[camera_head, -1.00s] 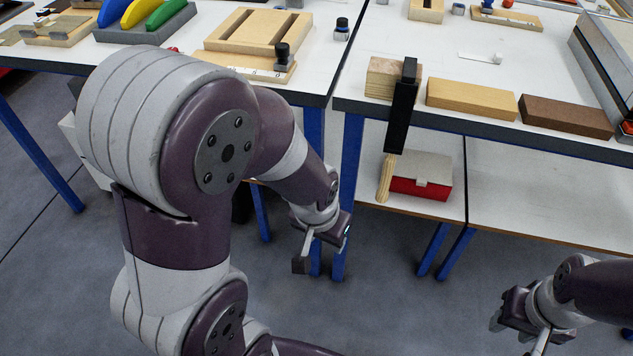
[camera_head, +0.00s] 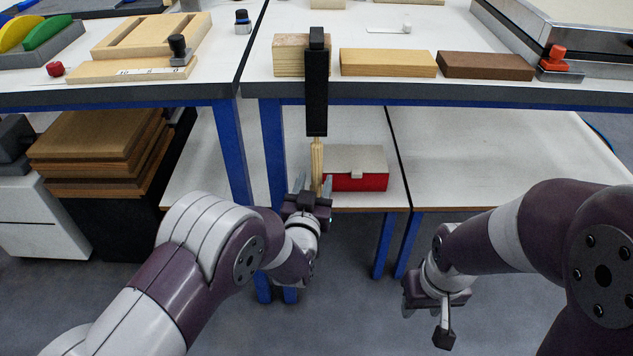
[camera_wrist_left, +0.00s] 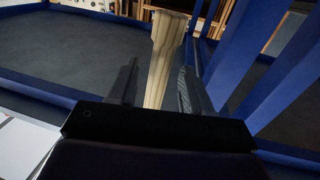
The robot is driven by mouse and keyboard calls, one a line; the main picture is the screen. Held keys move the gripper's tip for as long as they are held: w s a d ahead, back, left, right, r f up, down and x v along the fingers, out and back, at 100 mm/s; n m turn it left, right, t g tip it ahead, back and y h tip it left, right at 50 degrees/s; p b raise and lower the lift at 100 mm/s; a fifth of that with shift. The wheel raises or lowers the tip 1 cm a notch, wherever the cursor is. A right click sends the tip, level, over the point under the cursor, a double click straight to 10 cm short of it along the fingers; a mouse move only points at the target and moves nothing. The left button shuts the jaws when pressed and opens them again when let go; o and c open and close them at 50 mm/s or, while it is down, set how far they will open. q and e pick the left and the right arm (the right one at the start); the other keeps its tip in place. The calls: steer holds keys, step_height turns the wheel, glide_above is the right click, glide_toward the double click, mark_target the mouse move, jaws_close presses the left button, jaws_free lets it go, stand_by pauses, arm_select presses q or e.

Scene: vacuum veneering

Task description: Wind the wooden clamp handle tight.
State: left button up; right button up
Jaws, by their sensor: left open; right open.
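The black clamp (camera_head: 316,90) grips the table's front edge and hangs below it. Its wooden handle (camera_head: 317,165) points down from the clamp's lower end. My left gripper (camera_head: 314,186) is just below the clamp, pointing up, with its fingers apart on either side of the handle's lower part. In the left wrist view the handle (camera_wrist_left: 164,60) stands between the two open fingers (camera_wrist_left: 158,88), with a gap visible at the left finger; contact at the right one I cannot tell. My right gripper (camera_head: 436,318) is low at the right, away from the clamp, with nothing visible in it.
A red box with a grey lid (camera_head: 357,168) sits on the lower shelf (camera_head: 465,165) close behind the handle. A blue table leg (camera_head: 272,140) stands just left of my left gripper. Wood blocks (camera_head: 388,62) lie on the tabletop. The floor in front is clear.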

mark_target(315, 179)
arm_select(q)
steer(key=shift+w+d, duration=0.15)
steer(key=shift+w, duration=0.6)
steer(key=shift+w+d, duration=0.1)
steer(key=shift+w, duration=0.65)
jaws_close()
